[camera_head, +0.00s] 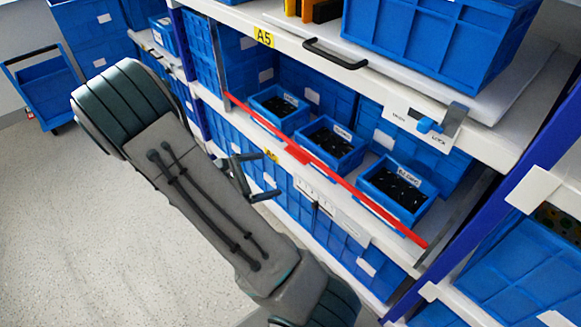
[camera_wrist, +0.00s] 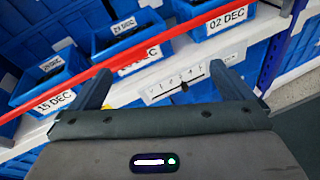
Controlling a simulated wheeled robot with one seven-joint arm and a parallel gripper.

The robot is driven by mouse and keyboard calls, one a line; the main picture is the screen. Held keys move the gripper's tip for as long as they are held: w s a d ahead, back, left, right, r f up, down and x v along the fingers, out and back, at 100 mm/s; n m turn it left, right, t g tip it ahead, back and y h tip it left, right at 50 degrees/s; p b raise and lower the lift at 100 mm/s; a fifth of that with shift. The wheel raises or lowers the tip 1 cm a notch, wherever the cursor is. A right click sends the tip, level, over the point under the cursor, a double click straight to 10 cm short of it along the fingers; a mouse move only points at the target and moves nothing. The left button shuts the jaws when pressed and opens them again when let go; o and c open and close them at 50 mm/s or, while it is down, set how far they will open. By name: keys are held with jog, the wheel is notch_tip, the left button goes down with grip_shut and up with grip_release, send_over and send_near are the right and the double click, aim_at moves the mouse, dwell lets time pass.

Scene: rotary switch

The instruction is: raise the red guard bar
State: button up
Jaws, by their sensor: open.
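The red guard bar (camera_head: 300,155) runs aslant across the front of a shelf bay, in front of several small blue bins. It has a wider red block near its middle. My gripper (camera_head: 270,175) is open and empty, on the aisle side of the shelf, a little below the bar's middle. The open fingers (camera_wrist: 160,72) show in the wrist view and seem apart from the bar; the exact gap is unclear.
A white plate marked with numbers (camera_wrist: 178,83) and a dark knob sits on the shelf edge below the bar. A blue sliding latch (camera_head: 430,125) with a LOCK label is on the upper right shelf. A black handle (camera_head: 335,55) juts out above. The aisle floor (camera_head: 60,220) is clear.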

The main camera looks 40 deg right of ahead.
aim_at(294, 156)
jog(key=w+f+n+t+h+b, duration=0.3)
jog(key=w+f+n+t, duration=0.15)
jog(key=f, duration=0.25)
jog(key=shift+n+g, duration=0.35)
jog(key=shift+g, duration=0.1)
jog(key=d, duration=0.4)
jog(key=w+d, duration=0.1)
jog(key=d, duration=0.4)
jog(key=d+b, duration=0.1)
jog(key=d, duration=0.4)
jog(key=shift+w, duration=0.15)
jog(key=c, duration=1.1)
notch_tip(294, 156, up, 20)
jog(key=p, duration=1.5)
jog(key=shift+r, duration=0.25)
jog(key=shift+w, duration=0.1)
jog(key=o, duration=1.1)
jog(key=shift+r, duration=0.1)
jog(key=shift+a, duration=0.1)
